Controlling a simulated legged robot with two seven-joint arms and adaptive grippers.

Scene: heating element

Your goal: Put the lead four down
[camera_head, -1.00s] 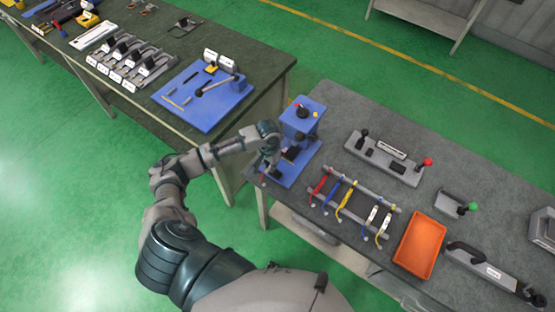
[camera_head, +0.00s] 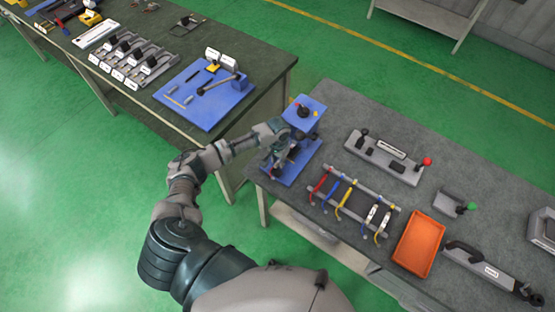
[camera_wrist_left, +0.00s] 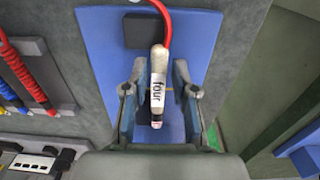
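The lead four (camera_wrist_left: 158,80) shows in the left wrist view as a pale plug with a "four" label, a dark tip and a red cable curving up from its top. It is over the blue base plate (camera_wrist_left: 205,35); I cannot tell whether it touches the plate. My left gripper (camera_wrist_left: 153,98) is open, with one finger on each side of the lead and gaps visible between. In the head view my left gripper (camera_head: 283,158) is at the blue device (camera_head: 304,111), and the lead is too small to make out. My right gripper is not in view.
A rack (camera_head: 352,188) with several coloured cables stands right of the blue device. An orange tray (camera_head: 419,244) and grey instruments (camera_head: 388,158) lie farther right. A second table (camera_head: 262,72) with a blue board (camera_head: 203,96) is at the left, beyond a gap.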

